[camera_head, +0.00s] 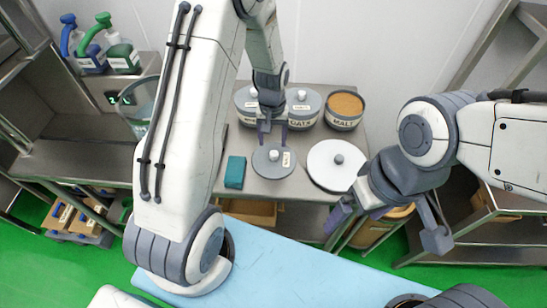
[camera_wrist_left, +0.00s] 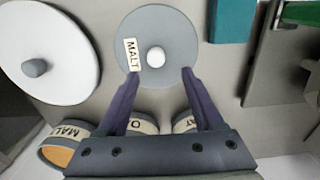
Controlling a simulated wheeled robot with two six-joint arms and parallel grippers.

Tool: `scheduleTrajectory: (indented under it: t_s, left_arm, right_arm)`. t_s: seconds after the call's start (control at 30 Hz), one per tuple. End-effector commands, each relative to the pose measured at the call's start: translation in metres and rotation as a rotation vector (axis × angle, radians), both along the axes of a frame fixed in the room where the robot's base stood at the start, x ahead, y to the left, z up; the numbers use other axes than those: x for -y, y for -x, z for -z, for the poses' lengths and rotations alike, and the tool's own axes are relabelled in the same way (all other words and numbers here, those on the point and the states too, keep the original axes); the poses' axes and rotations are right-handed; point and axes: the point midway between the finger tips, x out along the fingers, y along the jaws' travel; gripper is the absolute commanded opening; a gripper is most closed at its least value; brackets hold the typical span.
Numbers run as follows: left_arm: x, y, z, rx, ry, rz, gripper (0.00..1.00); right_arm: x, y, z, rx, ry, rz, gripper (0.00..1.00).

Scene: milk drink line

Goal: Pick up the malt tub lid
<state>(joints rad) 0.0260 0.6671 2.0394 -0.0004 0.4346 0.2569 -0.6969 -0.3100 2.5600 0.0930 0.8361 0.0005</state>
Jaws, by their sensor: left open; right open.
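The malt tub lid (camera_head: 273,163) is a grey disc with a pale knob and a MALT label, lying flat on the steel table. In the left wrist view the lid (camera_wrist_left: 176,65) lies beyond my fingertips, its knob lined up between them. My left gripper (camera_head: 271,132) is open and empty above the lid's back edge; the left wrist view shows its fingers (camera_wrist_left: 160,74) apart. The malt tub (camera_head: 343,111) stands uncovered at the back, showing brown contents. My right gripper (camera_head: 391,222) is open and empty at the front right, away from the lid.
A large white lid (camera_head: 325,174) with a grey knob lies right of the malt lid. A teal block (camera_head: 235,172) lies left of it. Lidded tubs, one labelled oats (camera_head: 304,104), stand behind. Spray bottles (camera_head: 122,54) stand at far left.

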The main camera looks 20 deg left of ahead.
Motion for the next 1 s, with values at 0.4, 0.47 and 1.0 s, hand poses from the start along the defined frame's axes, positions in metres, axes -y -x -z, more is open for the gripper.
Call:
scheduleTrajectory:
  t_s: [0.4, 0.47, 1.0]
  left_arm:
    - [0.007, 0.009, 0.048, -0.003, 0.0, 0.001, 0.68]
    - [0.007, 0.008, 0.051, -0.002, 0.0, 0.001, 0.68]
    - [0.007, 0.008, 0.053, 0.0, 0.0, 0.001, 0.0]
  right_arm:
    - [0.0, 0.0, -0.019, 0.0, 0.0, 0.001, 0.99]
    - [0.0, 0.0, -0.019, 0.0, 0.0, 0.001, 0.99]
    - [0.0, 0.0, -0.019, 0.0, 0.0, 0.001, 0.99]
